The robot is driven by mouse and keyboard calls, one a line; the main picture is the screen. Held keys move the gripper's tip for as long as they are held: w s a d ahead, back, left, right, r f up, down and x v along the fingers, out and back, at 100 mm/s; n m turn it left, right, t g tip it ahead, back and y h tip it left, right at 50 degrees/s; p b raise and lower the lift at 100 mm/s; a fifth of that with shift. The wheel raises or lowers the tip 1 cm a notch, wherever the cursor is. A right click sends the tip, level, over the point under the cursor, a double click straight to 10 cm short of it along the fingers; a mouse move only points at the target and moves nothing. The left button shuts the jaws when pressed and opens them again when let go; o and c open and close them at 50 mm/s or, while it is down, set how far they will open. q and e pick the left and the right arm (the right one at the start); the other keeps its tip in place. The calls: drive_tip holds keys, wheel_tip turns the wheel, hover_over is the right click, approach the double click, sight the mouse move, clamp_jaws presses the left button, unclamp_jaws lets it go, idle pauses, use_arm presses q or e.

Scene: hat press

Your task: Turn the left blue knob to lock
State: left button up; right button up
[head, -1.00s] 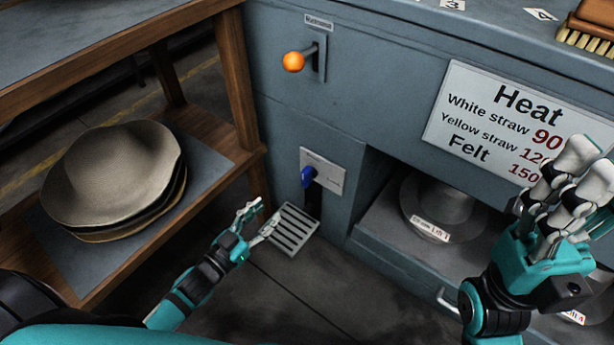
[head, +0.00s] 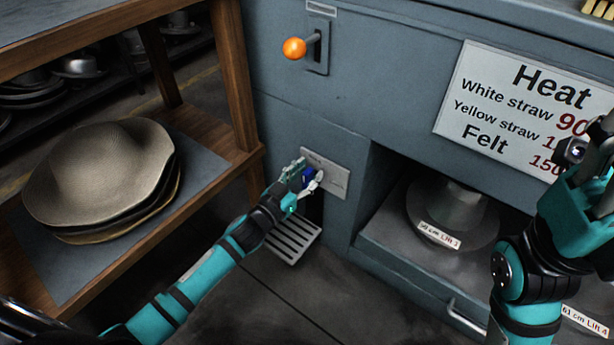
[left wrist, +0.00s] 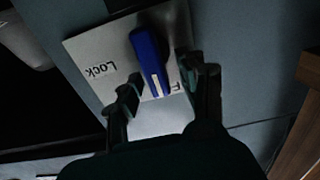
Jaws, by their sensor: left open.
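The blue knob (head: 308,176) sits on a light plate (head: 336,181) on the press front, largely covered by my left gripper (head: 303,177) in the head view. In the left wrist view the knob (left wrist: 149,58) is a blue lever; its white-striped end points away from the word "Lock" and beside a partly hidden label starting with F. My left gripper (left wrist: 162,88) is open, one finger on each side of the knob's striped end. Contact cannot be told. My right gripper (head: 590,150) is at the right edge, partly cut off, away from the knob.
An orange-tipped lever (head: 294,48) sticks out above the knob. A metal grate (head: 292,238) lies below it. A wooden shelf (head: 243,165) with stacked hats (head: 100,175) stands at left. An open compartment with a hat form (head: 450,212) is at right.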

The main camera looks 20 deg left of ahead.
use_arm(q)
clamp_jaws()
drive_tip(key=shift+d, duration=0.1)
